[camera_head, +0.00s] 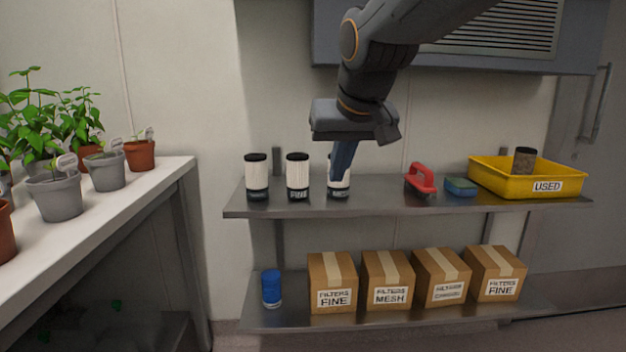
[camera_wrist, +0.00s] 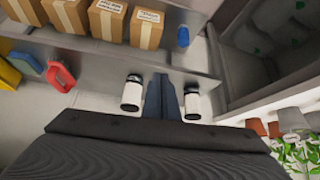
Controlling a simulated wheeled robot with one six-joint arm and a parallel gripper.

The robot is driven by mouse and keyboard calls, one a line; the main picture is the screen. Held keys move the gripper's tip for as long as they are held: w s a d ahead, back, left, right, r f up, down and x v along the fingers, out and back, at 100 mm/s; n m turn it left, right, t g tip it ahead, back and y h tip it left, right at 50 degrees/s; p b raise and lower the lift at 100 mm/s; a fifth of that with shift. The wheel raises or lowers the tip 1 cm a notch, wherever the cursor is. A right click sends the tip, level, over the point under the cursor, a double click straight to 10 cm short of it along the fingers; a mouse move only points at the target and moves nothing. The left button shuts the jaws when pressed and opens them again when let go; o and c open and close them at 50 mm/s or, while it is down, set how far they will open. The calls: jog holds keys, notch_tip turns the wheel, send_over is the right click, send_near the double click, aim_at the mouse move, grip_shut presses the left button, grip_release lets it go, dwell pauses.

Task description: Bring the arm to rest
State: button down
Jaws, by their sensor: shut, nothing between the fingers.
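My gripper (camera_head: 342,162) hangs from the arm with its dark blue fingers pointing down and shut, with nothing between them. In the head view the fingers overlap a white filter canister (camera_head: 333,185) with black ends on the upper shelf and partly hide it; I cannot tell whether they touch. In the wrist view the shut fingers (camera_wrist: 161,92) lie between two white canisters, one on the left (camera_wrist: 131,93) and one on the right (camera_wrist: 193,103).
The upper shelf (camera_head: 385,202) also holds two canisters (camera_head: 257,178) (camera_head: 297,177), a red-handled brush (camera_head: 420,180), a blue-green sponge (camera_head: 460,187) and a yellow USED tray (camera_head: 480,184) with a dark canister (camera_head: 524,160). Boxes (camera_head: 387,282) and a blue-topped bottle (camera_head: 271,288) stand below. A plant bench (camera_head: 140,186) is left.

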jog(key=s+d+f+n+g+h, duration=0.1)
jog(key=s+f+g, duration=0.3)
jog(key=s+f, duration=0.75)
jog(key=s+d+f+n+g, duration=0.1)
jog(key=s+d+f+g, duration=0.15)
jog(key=s+f, duration=0.9)
jog(key=s+d+r+m+p, duration=0.1)
jog(key=d+r+m+p, duration=0.1)
jog(key=d+r+p, duration=0.3)
jog(key=s+d+r+m+p, duration=0.1)
jog(key=d+r+p, duration=0.5)
jog(key=r+p, duration=0.6)
jog(key=shift+m+h+p, duration=0.3)
jog(key=shift+m+p, duration=0.2)
jog(key=shift+p, duration=2.15)
jog(key=shift+g, duration=0.25)
